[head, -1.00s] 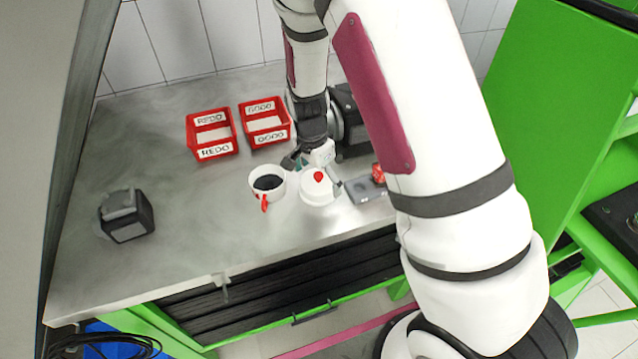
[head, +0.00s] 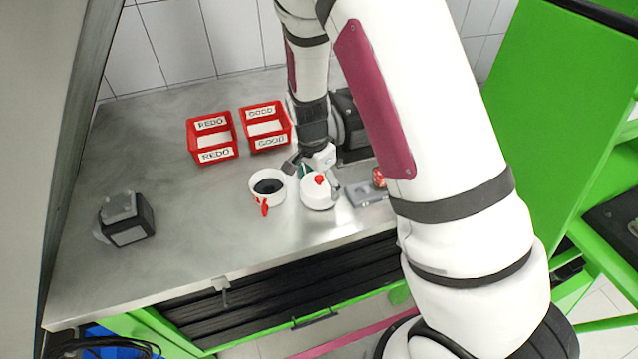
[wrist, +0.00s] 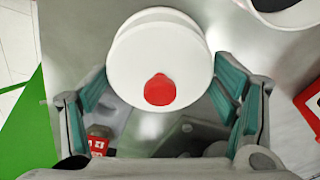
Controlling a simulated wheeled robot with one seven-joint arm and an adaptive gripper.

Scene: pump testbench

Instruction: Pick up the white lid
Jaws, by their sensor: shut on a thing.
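The white lid (head: 319,196) is a round white piece with a red knob on top. In the head view it is at the middle of the steel table, just right of a white mug (head: 268,198). In the wrist view the lid (wrist: 158,60) fills the upper middle, its red knob towards me. My gripper (wrist: 160,75) has a teal-padded finger at each side of the lid and is shut on it. In the head view my gripper (head: 314,178) is at the lid, partly hidden by it. I cannot tell whether the lid touches the table.
The mug has a dark inside and a red handle. Red REDO (head: 213,155) and GOOD (head: 270,142) bins stand behind. A grey block with a red knob (head: 364,194) is close on the lid's right. A dark device (head: 127,218) stands at the left. The table's front left is clear.

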